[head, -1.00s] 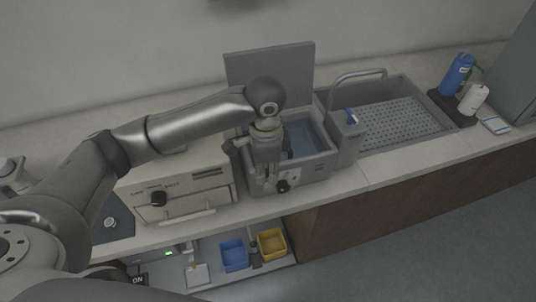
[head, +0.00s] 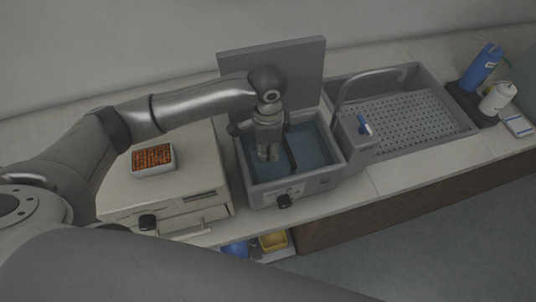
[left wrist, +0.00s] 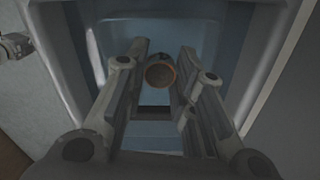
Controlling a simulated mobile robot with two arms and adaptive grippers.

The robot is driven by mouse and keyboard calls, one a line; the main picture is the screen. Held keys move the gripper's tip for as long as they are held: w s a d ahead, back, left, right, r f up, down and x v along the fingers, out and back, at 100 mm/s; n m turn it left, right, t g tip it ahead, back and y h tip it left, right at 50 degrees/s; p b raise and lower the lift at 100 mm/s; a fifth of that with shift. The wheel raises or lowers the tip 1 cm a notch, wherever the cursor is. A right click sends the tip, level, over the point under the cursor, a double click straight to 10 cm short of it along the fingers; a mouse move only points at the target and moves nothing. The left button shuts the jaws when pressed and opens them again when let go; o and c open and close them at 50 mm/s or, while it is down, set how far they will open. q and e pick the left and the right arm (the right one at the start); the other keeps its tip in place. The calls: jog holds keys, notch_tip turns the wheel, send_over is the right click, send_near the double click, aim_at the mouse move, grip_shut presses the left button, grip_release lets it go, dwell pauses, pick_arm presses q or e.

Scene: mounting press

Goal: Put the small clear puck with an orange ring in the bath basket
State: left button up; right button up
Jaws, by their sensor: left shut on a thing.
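The small clear puck with an orange ring (left wrist: 160,73) is between the fingertips of my left gripper (left wrist: 162,62) in the left wrist view. The gripper is shut on it. In the head view, my left gripper (head: 268,154) points down over the left part of the grey water bath (head: 327,173), and the puck is too small to make out. The bath holds bluish water, and its grey lid stands open behind. A dark divider or basket edge (head: 291,153) shows beside the gripper. I cannot clearly tell the basket's outline. My right gripper is out of view.
A beige box unit (head: 193,184) stands left of the bath, with a white tray of orange-brown pieces (head: 152,168) on top. A sink (head: 425,112) with a tap lies to the right. Blue (head: 481,66) and white (head: 497,97) bottles stand at the far right.

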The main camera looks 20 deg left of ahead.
aim_at(268, 166)
pick_arm(q)
jog(key=f, duration=0.2)
jog(key=shift+s+f, duration=0.2)
jog(key=shift+f, duration=0.2)
jog(key=shift+w+f+p, duration=0.25)
jog(key=shift+f+p, duration=0.2)
jog(key=shift+f, duration=0.7)
jog(key=shift+s+f, duration=0.1)
jog(key=shift+f, duration=0.25)
jog(key=o, duration=0.6)
jog(key=shift+o, duration=1.3)
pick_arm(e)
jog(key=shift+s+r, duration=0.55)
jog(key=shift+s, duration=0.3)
